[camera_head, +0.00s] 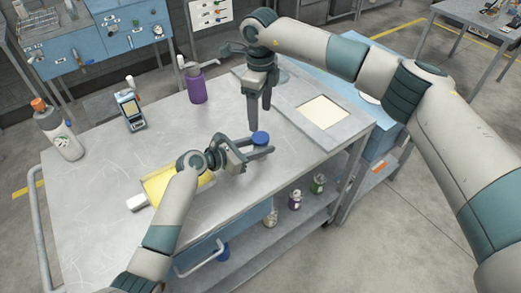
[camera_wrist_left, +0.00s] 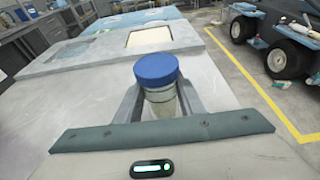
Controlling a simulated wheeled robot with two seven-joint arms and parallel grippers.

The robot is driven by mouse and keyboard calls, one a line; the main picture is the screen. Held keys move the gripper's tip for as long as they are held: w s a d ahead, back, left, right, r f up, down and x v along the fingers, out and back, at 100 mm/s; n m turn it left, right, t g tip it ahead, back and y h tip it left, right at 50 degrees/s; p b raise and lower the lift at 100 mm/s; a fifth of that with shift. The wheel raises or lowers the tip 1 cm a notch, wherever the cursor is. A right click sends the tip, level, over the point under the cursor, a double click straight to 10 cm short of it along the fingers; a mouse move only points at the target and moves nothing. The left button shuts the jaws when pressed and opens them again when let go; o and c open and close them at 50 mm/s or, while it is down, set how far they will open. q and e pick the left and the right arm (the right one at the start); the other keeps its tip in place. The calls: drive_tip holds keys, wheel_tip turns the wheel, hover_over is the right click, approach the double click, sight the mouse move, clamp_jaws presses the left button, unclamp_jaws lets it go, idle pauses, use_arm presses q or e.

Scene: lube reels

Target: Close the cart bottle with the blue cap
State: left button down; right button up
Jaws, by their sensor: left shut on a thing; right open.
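A small pale bottle with a blue cap (camera_head: 260,138) is held upright by my left gripper (camera_head: 262,149) over the right part of the metal cart top. In the left wrist view, the blue cap (camera_wrist_left: 156,69) sits on top of the translucent bottle (camera_wrist_left: 160,105), between the two fingers. I cannot tell whether the cap is tight. My left gripper is shut on the bottle below its cap. My right gripper (camera_head: 259,118) is open and empty, pointing down just behind the cap and slightly left of it in the head view.
The metal cart top (camera_head: 110,190) carries a purple bottle (camera_head: 197,87), a handheld meter (camera_head: 130,112), a white bottle with an orange cap (camera_head: 60,133) and a yellow item (camera_head: 165,180) partly under my left arm. A framed pale panel (camera_head: 323,112) lies right. Small bottles (camera_head: 295,200) stand below.

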sight(261, 137)
drive_tip(key=n, duration=2)
drive_tip(key=shift+r+n, duration=0.1)
drive_tip(key=shift+n, duration=0.2)
drive_tip(key=shift+f, duration=4)
drive_tip(key=c, duration=1.2)
drive_tip(key=shift+c, duration=0.3)
